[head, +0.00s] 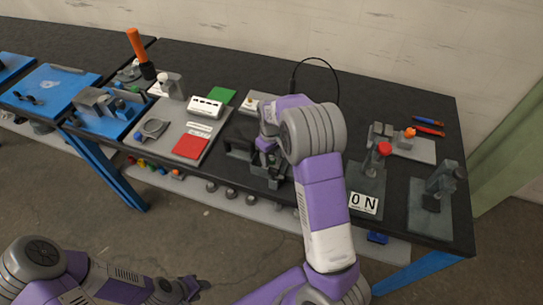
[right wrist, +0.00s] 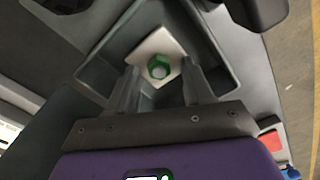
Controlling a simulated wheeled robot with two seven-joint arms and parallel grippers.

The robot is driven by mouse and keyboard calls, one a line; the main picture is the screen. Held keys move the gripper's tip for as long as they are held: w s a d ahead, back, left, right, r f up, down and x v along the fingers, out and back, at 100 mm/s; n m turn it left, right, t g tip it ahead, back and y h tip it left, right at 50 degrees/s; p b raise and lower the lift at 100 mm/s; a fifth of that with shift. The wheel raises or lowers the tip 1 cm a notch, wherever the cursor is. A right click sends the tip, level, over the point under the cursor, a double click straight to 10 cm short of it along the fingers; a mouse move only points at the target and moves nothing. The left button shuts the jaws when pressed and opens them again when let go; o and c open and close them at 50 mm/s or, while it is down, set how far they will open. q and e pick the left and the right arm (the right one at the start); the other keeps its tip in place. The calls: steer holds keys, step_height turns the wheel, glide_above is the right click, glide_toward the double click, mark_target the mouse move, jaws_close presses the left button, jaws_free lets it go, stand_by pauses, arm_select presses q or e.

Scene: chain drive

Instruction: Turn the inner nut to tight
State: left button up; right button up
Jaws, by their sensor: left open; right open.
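My right gripper (right wrist: 160,88) is open in the right wrist view, its two grey fingers apart. A round green part (right wrist: 158,67) with a pale centre shows just beyond and between the fingertips. It sits on a white square piece (right wrist: 153,43) inside a grey walled frame. I cannot tell whether the green part is the inner nut, or whether the fingers touch it. In the head view my right arm covers most of this spot, and dark fixture parts (head: 268,179) show below the wrist. My left gripper (head: 192,288) is low at the bottom left, away from the table, and open.
Left on the table are a board with a red square (head: 190,146), a green square (head: 221,97) and a blue fixture (head: 108,115) near an orange-handled tool (head: 138,48). Right are a red-knobbed fixture (head: 383,149), an ON sign (head: 363,203) and a grey clamp (head: 441,182).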

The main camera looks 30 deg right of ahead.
jaws_close()
